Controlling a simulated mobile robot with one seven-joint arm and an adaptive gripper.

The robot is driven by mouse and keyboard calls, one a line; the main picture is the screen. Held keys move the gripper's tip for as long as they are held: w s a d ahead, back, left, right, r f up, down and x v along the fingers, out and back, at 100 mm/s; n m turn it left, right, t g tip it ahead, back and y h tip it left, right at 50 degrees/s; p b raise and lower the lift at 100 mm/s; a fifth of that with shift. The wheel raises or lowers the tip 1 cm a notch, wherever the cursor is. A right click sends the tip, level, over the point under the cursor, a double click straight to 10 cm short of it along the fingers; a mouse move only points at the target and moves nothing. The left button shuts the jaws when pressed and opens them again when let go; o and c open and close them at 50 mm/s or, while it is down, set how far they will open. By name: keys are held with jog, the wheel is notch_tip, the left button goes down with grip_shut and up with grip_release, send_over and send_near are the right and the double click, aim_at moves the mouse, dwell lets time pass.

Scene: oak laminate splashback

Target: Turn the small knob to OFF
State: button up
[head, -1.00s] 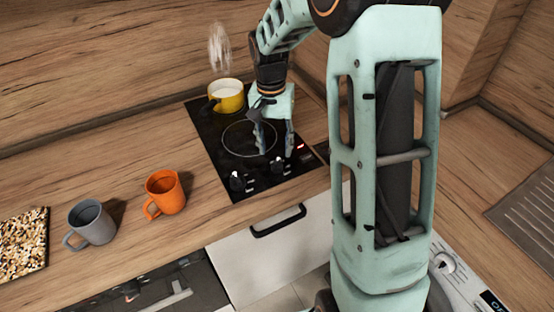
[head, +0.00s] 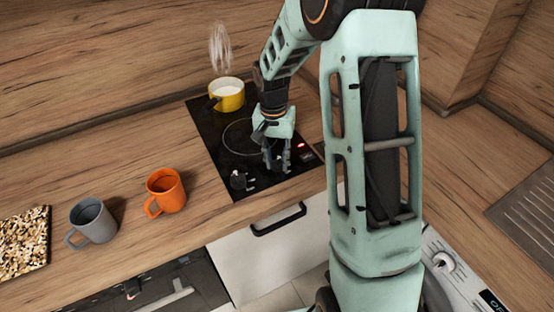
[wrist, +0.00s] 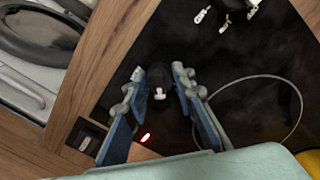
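The black cooktop (head: 213,133) has two dark knobs near its front edge. The small knob (wrist: 158,80) has a white mark and sits between my fingertips in the wrist view. The other knob (head: 238,180) stands to its left in the head view; it also shows at the top of the wrist view (wrist: 228,8). My gripper (head: 278,168) points down at the cooktop's front right. In the wrist view its blue-padded fingers (wrist: 157,76) stand apart, one on each side of the small knob, with no clear contact. In the head view the fingers hide that knob.
A yellow pot (head: 230,101) steams on the back of the cooktop. A red light (head: 301,145) glows near my gripper. An orange mug (head: 168,195), a grey mug (head: 96,224) and a speckled board (head: 22,245) stand on the counter to the left.

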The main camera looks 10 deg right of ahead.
grip_shut()
jog(key=n+b, duration=0.1)
jog(key=n, duration=0.4)
jog(key=shift+n, duration=2.5)
jog(key=shift+t, duration=0.3)
jog(key=o, duration=0.8)
grip_release()
